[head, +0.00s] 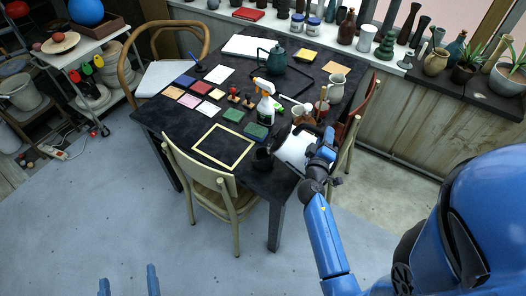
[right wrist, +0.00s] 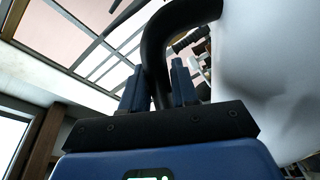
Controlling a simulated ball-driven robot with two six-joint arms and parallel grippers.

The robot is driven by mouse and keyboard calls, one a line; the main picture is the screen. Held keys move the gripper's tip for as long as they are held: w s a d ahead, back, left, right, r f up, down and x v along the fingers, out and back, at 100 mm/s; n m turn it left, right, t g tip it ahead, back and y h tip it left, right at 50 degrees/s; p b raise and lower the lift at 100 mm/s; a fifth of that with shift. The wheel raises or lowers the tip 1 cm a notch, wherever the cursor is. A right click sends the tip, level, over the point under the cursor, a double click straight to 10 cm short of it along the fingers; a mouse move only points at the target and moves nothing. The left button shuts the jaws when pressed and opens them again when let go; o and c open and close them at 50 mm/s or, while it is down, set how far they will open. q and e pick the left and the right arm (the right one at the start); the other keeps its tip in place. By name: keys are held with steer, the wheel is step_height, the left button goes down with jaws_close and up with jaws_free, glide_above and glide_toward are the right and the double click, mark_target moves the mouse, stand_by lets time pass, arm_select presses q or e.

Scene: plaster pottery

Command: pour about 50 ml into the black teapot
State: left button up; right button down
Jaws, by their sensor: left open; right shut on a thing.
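My right gripper (head: 318,150) is shut on the black curved handle (right wrist: 154,50) of a white vessel (head: 292,149), above the table's near right corner. In the right wrist view, the right gripper (right wrist: 158,88) has its fingers on either side of that handle, and the vessel's white body (right wrist: 270,75) fills the right side. A small black vessel (head: 262,160) stands close to its left; whether it has a spout is too small to tell. A dark teal-looking teapot (head: 272,59) stands at the back of the table. My left gripper (head: 128,282) is open and empty at the lower left, over the floor.
The dark table (head: 165,118) also holds a spray bottle (head: 265,105), a wooden frame (head: 222,147), coloured cards and a pale jug (head: 337,87). A chair (head: 212,190) stands at its near side. Vases line the windowsill. The floor at front left is clear.

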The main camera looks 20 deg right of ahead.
steer(key=s+d+f+m+b, duration=0.1)
steer(key=m+b, duration=0.1)
steer(key=b, duration=0.1)
steer(key=s+d+f+m+b, duration=0.1)
steer(key=d+f+m+b, duration=0.1)
steer(key=b, duration=0.1)
steer(key=s+d+f+m+b, duration=0.1)
steer(key=f+m+b, duration=0.1)
steer(key=b, duration=0.1)
steer(key=shift+s+d+f+m, duration=0.15)
steer(key=shift+s+d+m, duration=0.15)
steer(key=shift+s+d, duration=0.1)
step_height(320, 180, down, 8)
steer(key=s+d+m+b, duration=0.1)
steer(key=m+b, duration=0.4)
steer(key=b, duration=0.5)
steer(key=shift+s+d+r+m+b, duration=0.2)
steer(key=shift+d+m+b, duration=0.1)
steer(key=shift+d+m, duration=0.15)
steer(key=shift+r, duration=0.1)
